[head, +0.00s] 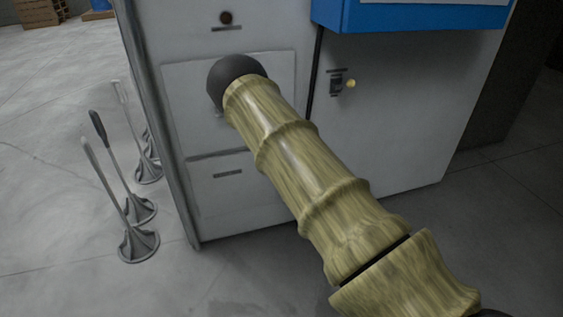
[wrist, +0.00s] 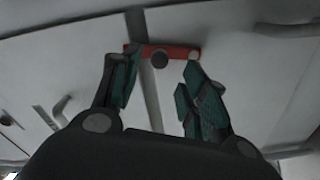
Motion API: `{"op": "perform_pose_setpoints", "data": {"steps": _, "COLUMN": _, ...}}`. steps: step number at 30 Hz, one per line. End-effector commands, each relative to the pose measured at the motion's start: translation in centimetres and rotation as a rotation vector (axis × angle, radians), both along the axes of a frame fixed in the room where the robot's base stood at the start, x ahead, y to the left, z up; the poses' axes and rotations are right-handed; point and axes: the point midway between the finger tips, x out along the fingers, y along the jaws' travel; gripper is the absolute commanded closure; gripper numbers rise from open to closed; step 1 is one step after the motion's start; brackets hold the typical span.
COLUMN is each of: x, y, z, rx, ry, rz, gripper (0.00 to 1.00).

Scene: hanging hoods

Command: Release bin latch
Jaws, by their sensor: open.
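In the wrist view, a red bar (wrist: 183,54) with a dark round knob (wrist: 159,60) is set across a dark strip on a pale panel; it looks like the latch. My gripper (wrist: 161,68) is open, with teal-padded fingers on either side of the knob. The left fingertip overlaps the bar's left end, and the right fingertip is near its right end. I cannot tell whether either finger touches it. In the head view my arm crosses the grey cabinet, and my gripper and the red bar are not visible.
The grey cabinet (head: 400,135) has a small dark catch with a brass knob (head: 350,84) and a blue box (head: 410,14) above. Several thin handled stands (head: 138,244) are on the floor at left. Floor at lower left is clear.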

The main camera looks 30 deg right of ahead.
Motion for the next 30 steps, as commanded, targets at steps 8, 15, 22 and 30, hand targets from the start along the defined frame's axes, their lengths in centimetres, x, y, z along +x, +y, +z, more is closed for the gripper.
{"op": "perform_pose_setpoints", "data": {"steps": 8, "x": -4.5, "y": 1.1, "z": -0.1, "rx": 0.001, "ry": 0.001, "rz": 0.002, "gripper": 0.56}}
{"op": "perform_pose_setpoints", "data": {"steps": 15, "x": -6.1, "y": 1.6, "z": 0.0, "rx": 0.001, "ry": -0.001, "rz": 0.002, "gripper": 0.56}}
{"op": "perform_pose_setpoints", "data": {"steps": 22, "x": -6.3, "y": 1.6, "z": 0.0, "rx": 0.001, "ry": -0.001, "rz": 0.002, "gripper": 0.56}}
{"op": "perform_pose_setpoints", "data": {"steps": 30, "x": -6.3, "y": 1.6, "z": 0.0, "rx": 0.001, "ry": -0.001, "rz": 0.002, "gripper": 0.56}}
